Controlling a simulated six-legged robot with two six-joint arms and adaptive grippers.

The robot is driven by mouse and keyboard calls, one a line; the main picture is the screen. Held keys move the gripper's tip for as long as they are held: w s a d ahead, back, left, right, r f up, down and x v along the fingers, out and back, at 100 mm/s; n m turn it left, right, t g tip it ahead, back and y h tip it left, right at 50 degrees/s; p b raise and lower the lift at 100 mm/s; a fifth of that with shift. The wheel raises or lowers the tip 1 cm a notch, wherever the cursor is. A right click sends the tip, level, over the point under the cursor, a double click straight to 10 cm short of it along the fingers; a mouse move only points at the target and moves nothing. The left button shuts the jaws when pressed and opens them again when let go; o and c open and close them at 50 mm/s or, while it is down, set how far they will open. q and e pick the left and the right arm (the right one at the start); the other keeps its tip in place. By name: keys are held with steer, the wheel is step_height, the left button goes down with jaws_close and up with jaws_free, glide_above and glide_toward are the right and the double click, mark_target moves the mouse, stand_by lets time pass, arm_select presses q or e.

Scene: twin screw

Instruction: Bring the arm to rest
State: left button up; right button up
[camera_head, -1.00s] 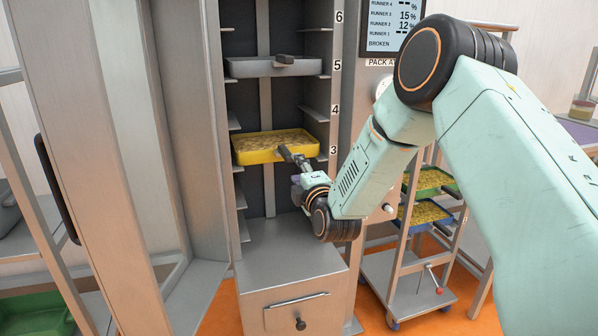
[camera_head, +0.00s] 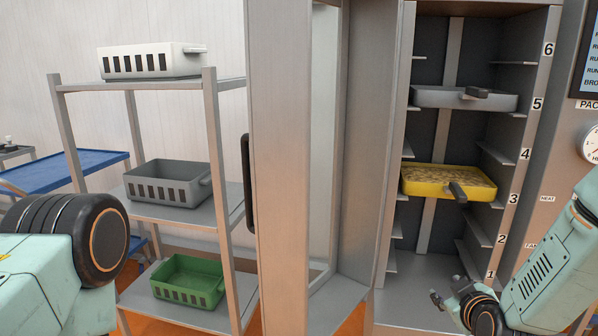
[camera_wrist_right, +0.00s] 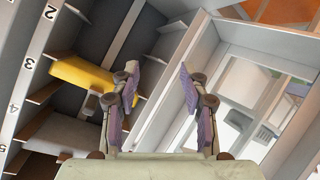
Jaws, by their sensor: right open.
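My right gripper (camera_head: 452,301) is low at the right of the head view, in front of the open cabinet's bottom. In the right wrist view its two fingers (camera_wrist_right: 162,85) stand apart with nothing between them. The yellow tray (camera_head: 449,182) with a dark handle sits at level 3 of the cabinet, apart from the gripper; it also shows in the wrist view (camera_wrist_right: 88,76). A grey tray (camera_head: 463,98) sits at level 5. Part of my left arm shows at the lower left of the head view, but its gripper does not.
The open cabinet door (camera_head: 279,170) stands left of the shelves. A rack (camera_head: 215,190) farther left holds a white basket (camera_head: 150,62), a grey basket (camera_head: 168,187) and a green basket (camera_head: 187,281). A blue table (camera_head: 60,170) stands behind the rack.

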steer(key=s+a+f+m+g, duration=0.2)
steer(key=s+f, duration=0.3)
steer(key=s, duration=0.4)
steer(key=s+a+f+m+g+y, duration=0.1)
steer(key=s+a+f+m+g, duration=0.1)
steer(key=s+f, duration=0.4)
steer(key=s+a+f+m+g, duration=0.2)
steer(key=s+a+f+g, duration=0.2)
steer(key=s, duration=0.9)
step_height(320, 180, down, 2)
steer(key=shift+f+g+y, duration=0.2)
steer(key=shift+g+y, duration=0.2)
steer(key=shift+g, duration=0.4)
steer(key=s+g, duration=0.1)
steer(key=s, duration=0.3)
steer(key=s+a+f+g, duration=0.1)
steer(key=s, duration=0.3)
steer(key=s+f+g, duration=0.1)
steer(key=s, duration=0.2)
steer(key=shift+s+a+f+n, duration=0.2)
steer(key=shift+s+n, duration=0.1)
steer(key=shift+s, duration=0.1)
steer(key=shift+c, duration=0.5)
steer(key=shift+s+f, duration=0.1)
steer(key=shift+s, duration=0.1)
steer(key=shift+c, duration=0.3)
steer(key=shift+d, duration=0.1)
steer(key=shift+s, duration=0.15)
